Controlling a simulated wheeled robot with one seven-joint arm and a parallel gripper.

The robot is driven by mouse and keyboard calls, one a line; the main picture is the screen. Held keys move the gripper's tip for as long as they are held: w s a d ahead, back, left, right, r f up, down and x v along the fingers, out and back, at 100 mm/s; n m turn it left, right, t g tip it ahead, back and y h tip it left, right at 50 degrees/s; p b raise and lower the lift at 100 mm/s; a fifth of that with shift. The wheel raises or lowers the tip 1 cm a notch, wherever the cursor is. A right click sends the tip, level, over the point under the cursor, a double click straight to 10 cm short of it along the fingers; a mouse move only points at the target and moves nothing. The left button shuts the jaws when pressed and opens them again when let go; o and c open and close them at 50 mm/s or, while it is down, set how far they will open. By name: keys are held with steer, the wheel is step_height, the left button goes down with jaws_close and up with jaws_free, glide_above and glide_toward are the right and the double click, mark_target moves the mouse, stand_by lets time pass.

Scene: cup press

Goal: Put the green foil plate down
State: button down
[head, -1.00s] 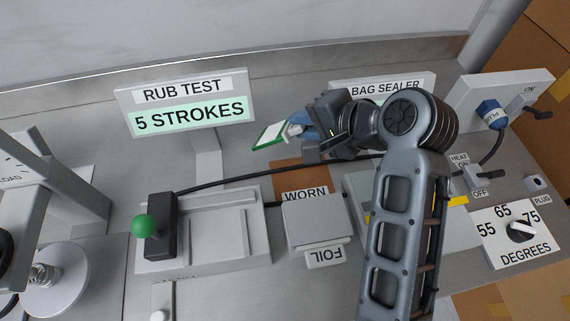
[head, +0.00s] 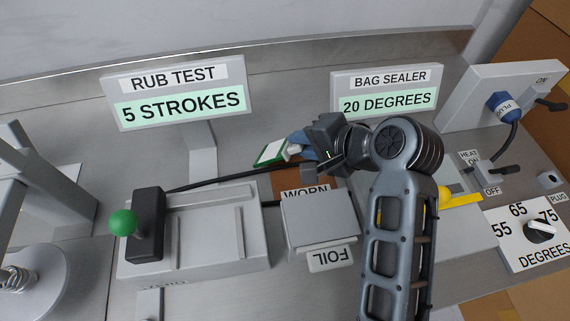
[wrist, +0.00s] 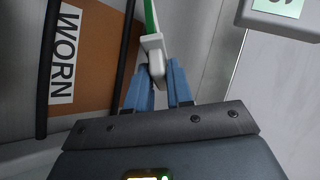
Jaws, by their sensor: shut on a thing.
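The green foil plate (head: 270,152) is a thin white-edged piece with a green face. It shows to the left of my gripper (head: 291,150) in the head view, tilted. In the wrist view the plate's green strip (wrist: 151,18) runs up from a white grip piece (wrist: 154,55), and the blue fingertips of my gripper (wrist: 158,92) are shut on that piece. The plate is near the brown mat marked WORN (wrist: 100,60), which lies to its left in the wrist view. I cannot tell how high the plate is above the bench.
The FOIL box (head: 318,222) stands in front of the brown mat. The rub tester with its green knob (head: 123,222) is at left, and its black cable (head: 225,182) runs close under the plate. The 5 STROKES sign (head: 180,103) and bag sealer sign (head: 385,100) stand behind.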

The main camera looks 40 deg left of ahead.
steer(key=c, duration=1.2)
jaws_free()
steer(key=shift+o, duration=0.2)
steer(key=shift+r, duration=0.1)
steer(key=p+v, duration=0.4)
steer(key=v, duration=0.4)
steer(key=shift+p, duration=0.35)
step_height(320, 180, up, 8)
steer(key=d, duration=0.2)
